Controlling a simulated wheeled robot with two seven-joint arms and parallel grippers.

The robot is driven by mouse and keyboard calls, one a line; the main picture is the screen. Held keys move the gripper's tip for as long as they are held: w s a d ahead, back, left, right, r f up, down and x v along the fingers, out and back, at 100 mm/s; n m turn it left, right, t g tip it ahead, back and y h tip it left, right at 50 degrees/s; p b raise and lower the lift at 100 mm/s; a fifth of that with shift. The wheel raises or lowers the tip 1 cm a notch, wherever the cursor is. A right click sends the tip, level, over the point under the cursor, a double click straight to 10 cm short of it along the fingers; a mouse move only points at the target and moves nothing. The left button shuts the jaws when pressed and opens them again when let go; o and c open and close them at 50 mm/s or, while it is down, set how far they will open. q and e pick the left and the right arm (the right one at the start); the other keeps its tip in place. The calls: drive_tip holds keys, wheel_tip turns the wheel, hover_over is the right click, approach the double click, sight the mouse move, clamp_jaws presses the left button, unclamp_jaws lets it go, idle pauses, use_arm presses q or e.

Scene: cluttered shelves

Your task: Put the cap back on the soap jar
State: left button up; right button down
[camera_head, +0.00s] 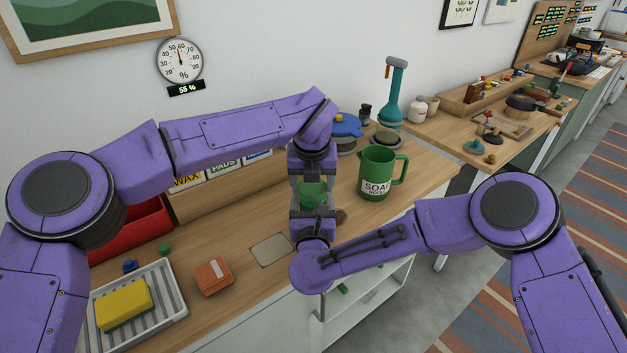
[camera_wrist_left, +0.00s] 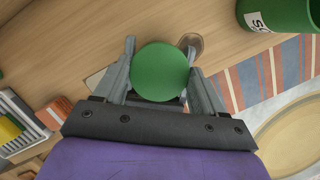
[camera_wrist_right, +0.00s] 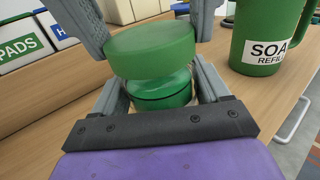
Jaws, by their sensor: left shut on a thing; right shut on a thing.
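The green round cap (camera_wrist_right: 150,48) is held by my left gripper (camera_head: 311,182), whose fingers reach in from above on either side of it. The cap also fills the space between the fingers in the left wrist view (camera_wrist_left: 161,71). My right gripper (camera_head: 312,206) is shut on the green soap jar (camera_wrist_right: 162,92), just under the cap. In the right wrist view, part of the jar's top shows below the cap, so they look slightly apart, with the cap a little tilted in that view. In the left wrist view the cap hides the jar.
A green soap refill jug (camera_head: 377,174) stands on the bench just right of the grippers. An orange box (camera_head: 214,276) and a yellow sponge (camera_head: 123,304) on a tray lie front left.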

use_arm(q)
drive_tip(key=m+h, duration=0.1)
drive_tip(key=m, duration=0.5)
drive_tip(key=shift+a+g+h, duration=0.2)
drive_tip(key=shift+g+h, duration=0.1)
drive_tip(key=shift+h, duration=0.1)
drive_tip(key=m+g+h, duration=0.1)
drive_tip(key=m, duration=0.4)
drive_tip(key=shift+w, duration=0.15)
drive_tip(key=m+g, duration=0.1)
drive_tip(key=m, duration=0.6)
drive_tip(key=shift+w+g, duration=0.1)
drive_tip(key=shift+g, duration=0.3)
drive_tip(key=m+g, duration=0.1)
drive_tip(key=m, duration=0.4)
drive_tip(key=shift+w+m, duration=0.1)
drive_tip(key=shift+m, duration=0.2)
drive_tip(key=o, duration=1.1)
drive_tip(key=shift+r, duration=2.25)
drive_tip(key=shift+c, duration=0.4)
